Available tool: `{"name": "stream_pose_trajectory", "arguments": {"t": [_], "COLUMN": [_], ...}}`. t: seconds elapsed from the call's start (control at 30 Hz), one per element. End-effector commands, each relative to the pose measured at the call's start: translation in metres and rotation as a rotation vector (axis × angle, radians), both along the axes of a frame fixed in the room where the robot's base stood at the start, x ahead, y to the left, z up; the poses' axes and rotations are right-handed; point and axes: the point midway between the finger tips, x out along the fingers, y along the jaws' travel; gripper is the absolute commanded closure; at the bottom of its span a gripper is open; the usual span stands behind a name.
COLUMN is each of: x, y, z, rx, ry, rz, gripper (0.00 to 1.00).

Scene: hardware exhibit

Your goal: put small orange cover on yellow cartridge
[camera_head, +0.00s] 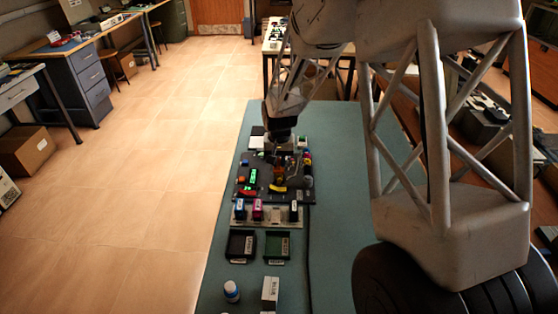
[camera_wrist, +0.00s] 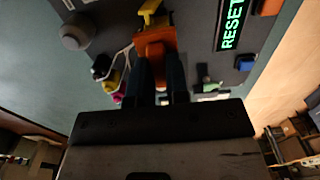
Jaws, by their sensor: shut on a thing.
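My gripper (camera_wrist: 157,62) is shut on an orange piece (camera_wrist: 155,42), which looks like the small orange cover. It sits between the two dark fingertips, over the dark board. In the head view, my gripper (camera_head: 279,166) is over the middle of the board, with some orange showing at its tip. A yellow piece (camera_wrist: 148,10) lies just beyond the orange piece in the wrist view. In the head view a yellow curved piece (camera_head: 278,188) shows on the near part of the board. I cannot tell whether either is the yellow cartridge, or whether the orange piece touches anything below.
The board carries a green lit RESET display (camera_wrist: 230,24), a blue block (camera_wrist: 245,62) and a grey round knob (camera_wrist: 76,32). The teal table's left strip is clear.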

Motion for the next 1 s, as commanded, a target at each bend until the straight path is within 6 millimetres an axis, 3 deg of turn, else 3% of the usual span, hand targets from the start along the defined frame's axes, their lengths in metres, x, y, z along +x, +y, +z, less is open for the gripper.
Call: {"name": "stream_pose_trajectory", "arguments": {"t": [1.0], "x": [0.0002], "y": [0.0001], "z": [-0.0053], "rx": [0.0], "ry": [0.0], "rz": [0.0], "gripper": [1.0]}}
